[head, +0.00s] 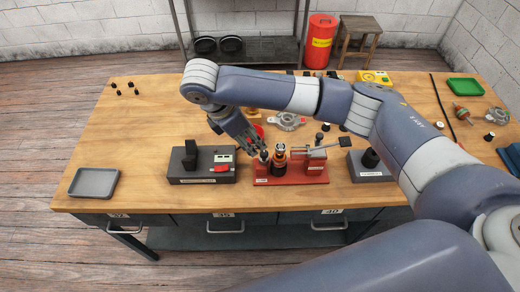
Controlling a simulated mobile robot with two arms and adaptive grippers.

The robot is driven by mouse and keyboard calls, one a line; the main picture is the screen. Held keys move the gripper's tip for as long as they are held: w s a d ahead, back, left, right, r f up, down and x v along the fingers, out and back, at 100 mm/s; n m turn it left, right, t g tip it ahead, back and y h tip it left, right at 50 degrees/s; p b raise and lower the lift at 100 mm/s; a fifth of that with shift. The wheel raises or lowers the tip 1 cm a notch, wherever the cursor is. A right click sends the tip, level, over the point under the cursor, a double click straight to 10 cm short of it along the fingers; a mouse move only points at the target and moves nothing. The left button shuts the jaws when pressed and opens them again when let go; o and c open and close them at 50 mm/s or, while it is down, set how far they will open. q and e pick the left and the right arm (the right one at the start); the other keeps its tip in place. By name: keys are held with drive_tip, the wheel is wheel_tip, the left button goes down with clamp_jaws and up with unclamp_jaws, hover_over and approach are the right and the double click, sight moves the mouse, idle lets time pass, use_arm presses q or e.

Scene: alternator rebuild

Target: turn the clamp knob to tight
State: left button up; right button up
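A red fixture (290,180) stands near the front edge of the table. A dark upright part with an orange band (279,160) stands on it, and a metal arm or lever (318,151) is at its right side. My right arm reaches in from the right, and my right gripper (262,153) points down at the left end of the fixture. A small dark knob-like piece (264,157) is at the fingertips, mostly hidden; I cannot tell whether it is the clamp knob or whether the fingers grip it. My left gripper is not in view.
A dark grey box device with a red switch (221,169) stands left of the fixture. A grey block with a black knob (370,160) stands to the right. An empty grey tray (94,182) lies at the far left. The table's left part is mostly clear.

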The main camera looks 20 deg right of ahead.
sight(263, 154)
drive_tip(key=p+x, duration=0.2)
drive_tip(key=x, duration=0.5)
drive_tip(key=shift+d+f, duration=0.1)
drive_tip(key=shift+f, duration=0.05)
drive_tip(key=shift+d+f, duration=0.1)
drive_tip(key=shift+f, duration=0.4)
clamp_jaws()
